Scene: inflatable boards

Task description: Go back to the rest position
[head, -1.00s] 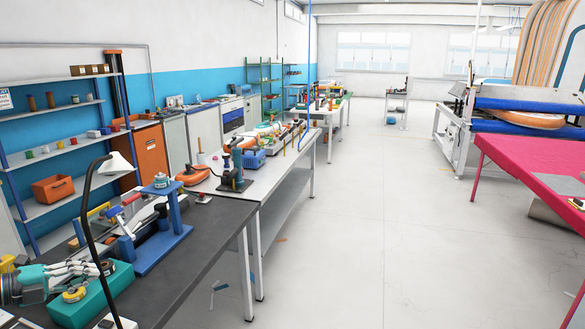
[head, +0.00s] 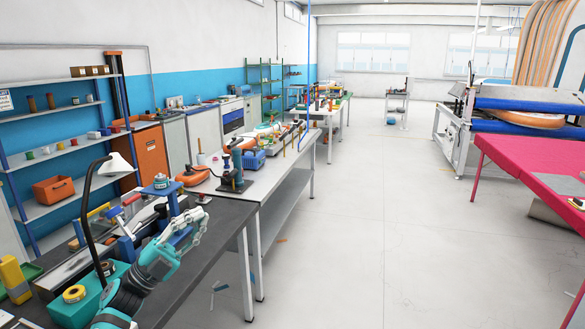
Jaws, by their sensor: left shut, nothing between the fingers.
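My left arm, teal and grey, rises from the bottom left of the head view. Its left gripper (head: 196,224) is shut and empty. It appears in front of the blue hand press (head: 162,196) on the dark-topped bench (head: 214,238) and partly hides it. I cannot tell whether they touch. My right gripper is not in view.
A black lamp (head: 92,200) arches over the bench. A yellow bottle (head: 14,279) stands at the far left. A white workbench with tools (head: 262,187) continues behind. The floor (head: 390,240) to the right is clear up to the pink table (head: 520,170).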

